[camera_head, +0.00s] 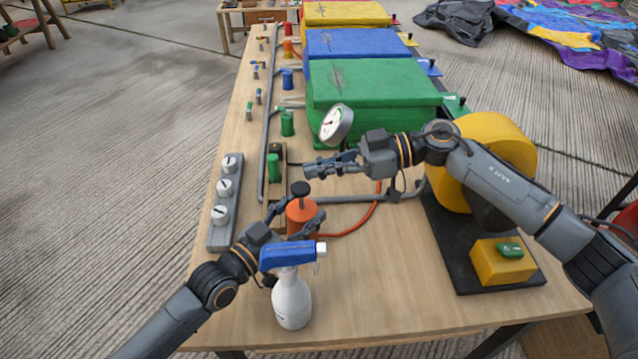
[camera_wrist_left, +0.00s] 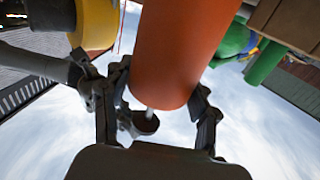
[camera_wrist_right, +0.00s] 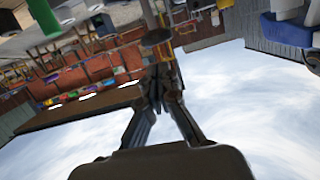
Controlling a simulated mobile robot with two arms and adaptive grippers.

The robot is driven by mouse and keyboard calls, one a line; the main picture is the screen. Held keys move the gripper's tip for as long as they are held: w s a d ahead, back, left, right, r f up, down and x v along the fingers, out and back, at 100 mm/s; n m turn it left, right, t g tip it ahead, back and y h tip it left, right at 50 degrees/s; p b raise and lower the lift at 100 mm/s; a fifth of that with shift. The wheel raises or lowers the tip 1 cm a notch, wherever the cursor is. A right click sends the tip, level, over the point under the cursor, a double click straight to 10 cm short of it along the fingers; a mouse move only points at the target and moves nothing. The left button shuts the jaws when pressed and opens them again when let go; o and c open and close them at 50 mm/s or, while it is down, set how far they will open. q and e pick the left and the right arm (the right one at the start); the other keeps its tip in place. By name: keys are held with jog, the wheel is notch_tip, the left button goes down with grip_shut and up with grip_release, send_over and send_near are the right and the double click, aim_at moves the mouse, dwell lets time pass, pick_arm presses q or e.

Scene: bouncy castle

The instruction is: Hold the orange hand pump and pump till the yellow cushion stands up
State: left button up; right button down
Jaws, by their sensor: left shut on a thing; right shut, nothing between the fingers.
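The orange hand pump (camera_head: 300,217) stands upright on the table behind the spray bottle, with its black knob (camera_head: 300,188) raised on a rod. My left gripper (camera_head: 303,222) is shut around the pump's body; the left wrist view shows the orange cylinder (camera_wrist_left: 175,55) between the fingers. My right gripper (camera_head: 312,169) is shut and empty, a little above and behind the knob. In the right wrist view the dark knob (camera_wrist_right: 157,37) appears just beyond the fingertips, apparently apart from them. The yellow cushion (camera_head: 345,13) is at the far end, only partly in view.
A white spray bottle (camera_head: 291,298) with a blue head stands close in front of the left gripper. A gauge (camera_head: 336,124), green cushion (camera_head: 370,82) and blue cushion (camera_head: 350,44) lie beyond. A yellow blower (camera_head: 495,140) stands right. A red hose (camera_head: 362,220) curves from the pump.

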jog(key=shift+r, duration=2.15)
jog(key=shift+d, duration=0.15)
jog(key=s+f+v, duration=0.1)
jog(key=f+v, duration=0.1)
jog(key=v, duration=0.7)
jog(key=shift+d, duration=0.6)
jog(key=a+f, duration=0.6)
jog(key=a, duration=0.4)
